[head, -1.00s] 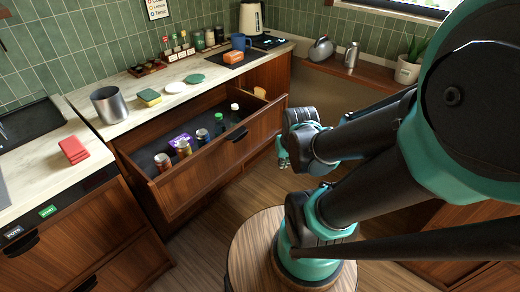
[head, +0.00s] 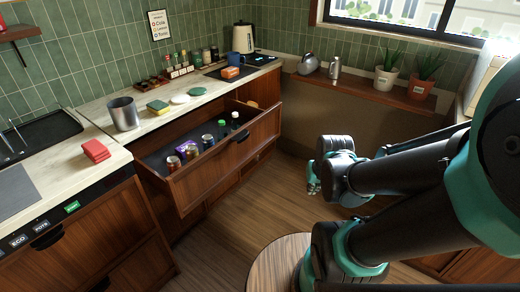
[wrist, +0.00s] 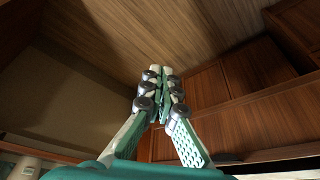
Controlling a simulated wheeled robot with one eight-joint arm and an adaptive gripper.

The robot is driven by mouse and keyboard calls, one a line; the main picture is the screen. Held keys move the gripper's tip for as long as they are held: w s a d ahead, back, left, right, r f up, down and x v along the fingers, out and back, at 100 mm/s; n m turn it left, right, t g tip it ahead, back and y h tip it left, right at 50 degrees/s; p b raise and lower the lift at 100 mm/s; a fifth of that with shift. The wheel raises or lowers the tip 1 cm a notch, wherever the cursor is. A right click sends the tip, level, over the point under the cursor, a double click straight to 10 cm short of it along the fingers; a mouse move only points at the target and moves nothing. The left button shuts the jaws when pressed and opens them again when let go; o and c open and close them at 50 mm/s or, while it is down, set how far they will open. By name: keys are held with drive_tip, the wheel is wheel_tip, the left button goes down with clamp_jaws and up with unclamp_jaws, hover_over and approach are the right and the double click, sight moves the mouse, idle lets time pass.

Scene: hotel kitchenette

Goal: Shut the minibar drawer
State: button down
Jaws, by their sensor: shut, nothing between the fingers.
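The wrist view shows wooden floor and wooden cabinet fronts beyond the fingers.
The counter (head: 150,122) above the drawer carries a metal cup (head: 123,114), sponges, a kettle (head: 243,38) and small jars. A round wooden table (head: 268,262) stands in front, near my arm. A low shelf (head: 365,88) with plants is at the back right. Floor between drawer and gripper is clear.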

drive_tip(key=w, duration=0.1)
drive_tip(key=m+t+y, duration=0.1)
drive_tip(key=m+y, duration=0.6)
drive_tip(key=m, duration=1.8)
approach(249, 147)
wheel_tip(249, 147, down, 4)
drive_tip(key=shift+w+a+f, duration=0.2)
drive_tip(key=shift+w+a, duration=0.2)
drive_tip(key=shift+a, duration=0.2)
drive_tip(key=shift+w+a+f, duration=0.2)
drive_tip(key=shift+w+a, duration=0.25)
drive_tip(key=shift+a, duration=0.15)
drive_tip(key=shift+w+a, duration=0.3)
drive_tip(key=shift+a, duration=0.15)
drive_tip(key=shift+w+a, duration=0.1)
drive_tip(key=w+a, duration=0.6)
drive_tip(key=a, duration=0.2)
drive_tip(key=w+a, duration=0.6)
drive_tip(key=a, duration=0.2)
drive_tip(key=w+a, duration=0.7)
drive_tip(key=a, duration=0.1)
drive_tip(key=shift+a, duration=0.15)
drive_tip(key=shift+w+a+r, duration=0.15)
drive_tip(key=shift+w+a, duration=0.15)
drive_tip(key=shift+a, duration=0.1)
